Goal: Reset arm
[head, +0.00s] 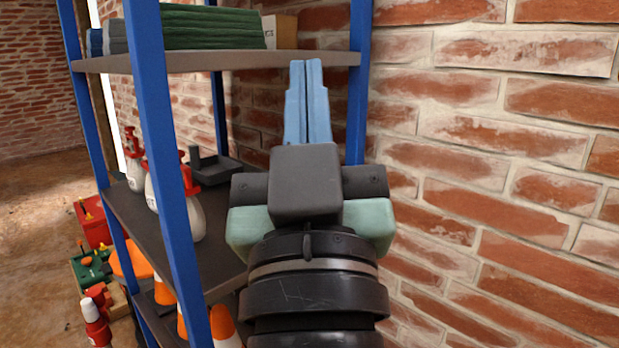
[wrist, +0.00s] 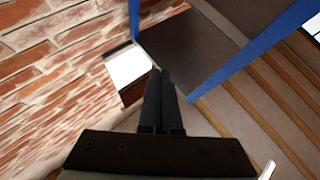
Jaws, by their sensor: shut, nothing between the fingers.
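My gripper (head: 307,66) is shut and empty, its two light-blue fingers side by side and pointing up in the head view. It stands in front of the right end of a blue-framed shelf unit (head: 162,160), just below its upper board (head: 290,58) in the picture. In the wrist view my gripper (wrist: 161,75) shows as two dark fingers together, with nothing between them. My wrist and arm hide part of the middle shelf's right end.
A brick wall (head: 500,150) rises close on the right. Green folded cloths (head: 212,28) and a cardboard box (head: 280,32) lie on the upper board. Spray bottles (head: 190,205) and a dark tray (head: 213,168) stand on the middle shelf (head: 135,215). Orange cones (head: 224,325) stand lower; floor shows at left.

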